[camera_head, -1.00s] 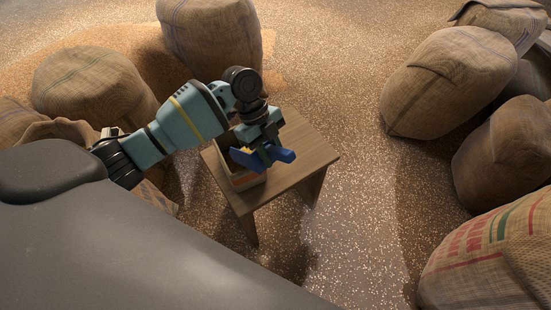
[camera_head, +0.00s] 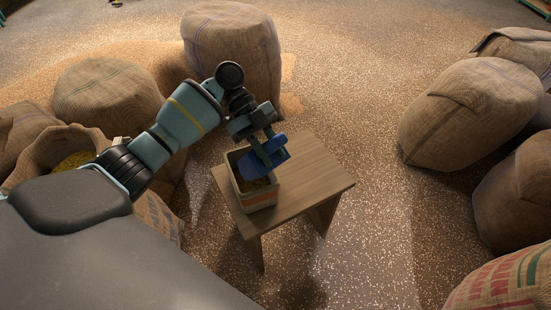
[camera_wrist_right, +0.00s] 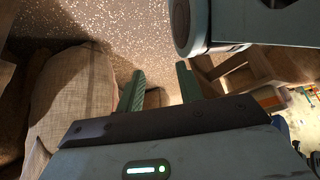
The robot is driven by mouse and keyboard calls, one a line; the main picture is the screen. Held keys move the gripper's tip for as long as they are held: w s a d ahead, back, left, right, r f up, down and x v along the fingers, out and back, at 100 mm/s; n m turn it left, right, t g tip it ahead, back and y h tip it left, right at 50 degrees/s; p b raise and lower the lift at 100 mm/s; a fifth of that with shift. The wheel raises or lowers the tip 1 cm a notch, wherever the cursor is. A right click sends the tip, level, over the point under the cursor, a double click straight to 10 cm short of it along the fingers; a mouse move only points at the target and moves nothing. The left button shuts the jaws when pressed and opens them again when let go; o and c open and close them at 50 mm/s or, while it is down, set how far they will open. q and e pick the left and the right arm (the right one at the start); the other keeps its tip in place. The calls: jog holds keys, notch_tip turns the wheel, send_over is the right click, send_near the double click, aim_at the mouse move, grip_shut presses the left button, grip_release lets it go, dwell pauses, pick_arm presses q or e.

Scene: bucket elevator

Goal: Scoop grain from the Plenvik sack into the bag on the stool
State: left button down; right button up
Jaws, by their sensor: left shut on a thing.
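My left gripper (camera_head: 267,143) is shut on a blue scoop (camera_head: 264,161) above the bag (camera_head: 258,199). The scoop is tilted over the bag's open top, and I see no grain on its visible side. The bag is beige with an orange band and stands upright on the wooden stool (camera_head: 312,184), with brownish contents showing inside. An open sack with yellow grain (camera_head: 74,161) is at the left, partly hidden by my left arm. I cannot read a name on it. My right gripper (camera_wrist_right: 160,85) shows only in its wrist view, its green fingers apart and empty.
Closed burlap sacks stand behind the stool (camera_head: 232,50), at the left (camera_head: 105,95) and along the right side (camera_head: 470,110). A sack with red and green print (camera_head: 505,280) is at the lower right. The speckled floor right of the stool is clear.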

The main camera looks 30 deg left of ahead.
pick_arm(q)
jog(key=shift+w+a+r+h+b, duration=0.2)
jog(key=shift+a+h+b, duration=0.2)
jog(key=shift+a+b, duration=0.15)
jog(key=shift+a+r+g, duration=0.15)
jog(key=shift+a+g, duration=0.05)
jog(key=shift+g, duration=0.1)
pick_arm(e)
jog(key=shift+w+d+f, duration=0.1)
jog(key=shift+w+f, duration=0.5)
jog(key=shift+f, duration=0.1)
jog(key=shift+s, duration=0.4)
pick_arm(q)
jog(key=shift+d, duration=0.1)
